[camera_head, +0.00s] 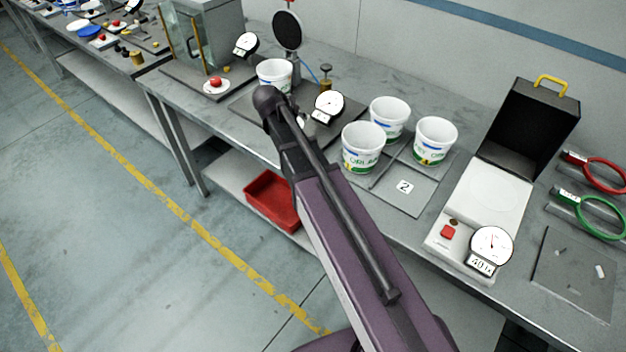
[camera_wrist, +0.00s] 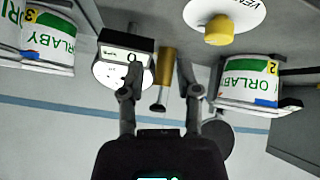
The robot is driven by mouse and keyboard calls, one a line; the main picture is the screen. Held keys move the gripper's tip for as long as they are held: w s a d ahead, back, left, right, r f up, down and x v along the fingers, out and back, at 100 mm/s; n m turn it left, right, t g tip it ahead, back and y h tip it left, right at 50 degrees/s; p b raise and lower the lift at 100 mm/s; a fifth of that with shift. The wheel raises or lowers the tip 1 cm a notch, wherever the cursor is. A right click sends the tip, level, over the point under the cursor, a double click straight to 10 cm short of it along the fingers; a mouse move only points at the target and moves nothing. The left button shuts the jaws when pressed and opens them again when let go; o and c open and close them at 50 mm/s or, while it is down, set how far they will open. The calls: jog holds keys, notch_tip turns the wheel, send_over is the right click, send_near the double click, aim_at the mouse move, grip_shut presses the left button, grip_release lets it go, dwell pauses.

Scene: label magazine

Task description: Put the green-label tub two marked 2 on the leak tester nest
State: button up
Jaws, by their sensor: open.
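The green-label tub marked 2 (camera_wrist: 248,82) shows at the right of the wrist view, which is upside down. It is a white tub with a yellow 2 tag and a blue patch. In the head view it appears to be the tub (camera_head: 275,73) standing upright on the leak tester (camera_head: 247,103), left of the tester's gauge (camera_head: 327,106). The nest beneath it is hidden by the tub and my arm. My gripper (camera_wrist: 163,68) is open and empty, apart from the tub and to one side of it.
Three more tubs (camera_head: 362,148) stand on a grey mat (camera_head: 417,193) marked 2; one tub (camera_wrist: 50,42) in the wrist view has a 3 tag. A brass post (camera_head: 326,78) stands behind the gauge. A scale (camera_head: 485,205) with an open black lid is at right.

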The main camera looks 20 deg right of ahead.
jog(key=s+f+n+g+y, duration=0.1)
jog(key=s, duration=0.3)
jog(key=s+f+n+g+y, duration=0.1)
jog(key=s, duration=0.3)
jog(key=s+f+n+g+y, duration=0.1)
jog(key=s, duration=0.3)
jog(key=shift+s+d+f, duration=0.3)
jog(key=s+a+f+n+g+y, duration=0.1)
jog(key=s+a+n+g+y, duration=0.1)
jog(key=s, duration=0.8)
jog(key=shift+s+a+f+n+y, duration=0.15)
jog(key=shift+a+n+y, duration=0.1)
jog(key=shift+n+y, duration=0.7)
